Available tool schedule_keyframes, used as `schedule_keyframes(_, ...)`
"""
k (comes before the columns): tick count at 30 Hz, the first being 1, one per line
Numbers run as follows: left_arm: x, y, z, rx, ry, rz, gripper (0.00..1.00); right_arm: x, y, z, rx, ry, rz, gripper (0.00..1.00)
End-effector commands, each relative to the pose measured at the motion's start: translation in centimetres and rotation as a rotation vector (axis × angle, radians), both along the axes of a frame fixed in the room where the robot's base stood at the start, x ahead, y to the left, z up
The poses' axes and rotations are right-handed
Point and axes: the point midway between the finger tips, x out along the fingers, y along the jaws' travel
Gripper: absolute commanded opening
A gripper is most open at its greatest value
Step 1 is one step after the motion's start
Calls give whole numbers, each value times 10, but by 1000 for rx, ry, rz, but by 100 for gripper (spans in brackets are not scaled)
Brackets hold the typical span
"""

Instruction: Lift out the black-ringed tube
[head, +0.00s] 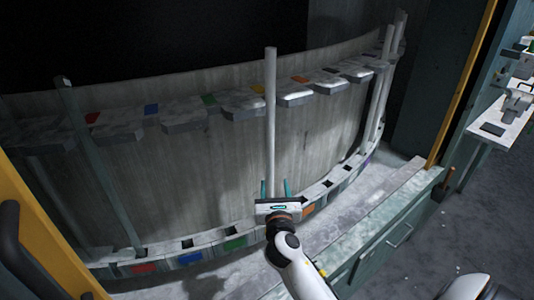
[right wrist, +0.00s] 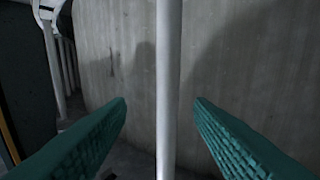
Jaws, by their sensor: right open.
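A pale upright tube (head: 270,115) stands in the middle of the curved rack in the head view. In the right wrist view the tube (right wrist: 169,70) runs vertically between my fingers, with a gap on both sides. My right gripper (head: 275,187) is open at its lower part, and its fingers do not touch it in the wrist view. I see no black ring on the visible part of this tube. My left gripper is not in view.
The rack has an upper row of notched ledges (head: 240,104) and a lower row of colour-marked sockets (head: 233,244). Several more tubes (head: 378,90) stand at its right end. A yellow post (head: 465,80) and a workbench (head: 500,125) are at the right.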

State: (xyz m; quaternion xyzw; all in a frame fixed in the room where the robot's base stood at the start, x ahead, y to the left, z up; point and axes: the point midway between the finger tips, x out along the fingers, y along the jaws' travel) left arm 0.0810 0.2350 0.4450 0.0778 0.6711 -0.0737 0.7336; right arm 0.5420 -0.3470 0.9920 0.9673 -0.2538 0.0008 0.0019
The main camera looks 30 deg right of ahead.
Motion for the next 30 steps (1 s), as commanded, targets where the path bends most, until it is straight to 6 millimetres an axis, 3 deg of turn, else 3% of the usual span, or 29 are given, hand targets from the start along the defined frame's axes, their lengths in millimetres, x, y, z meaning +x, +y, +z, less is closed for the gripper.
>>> schedule_keyframes(6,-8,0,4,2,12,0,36,29,-15,0,2,0,2,48)
schedule_keyframes(11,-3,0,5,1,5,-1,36,39,-19,-1,4,0,1,48)
schedule_keyframes(19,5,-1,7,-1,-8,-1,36,75,-32,-4,4,-1,1,48)
schedule_keyframes(30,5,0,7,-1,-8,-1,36,83,-37,-5,4,0,2,45)
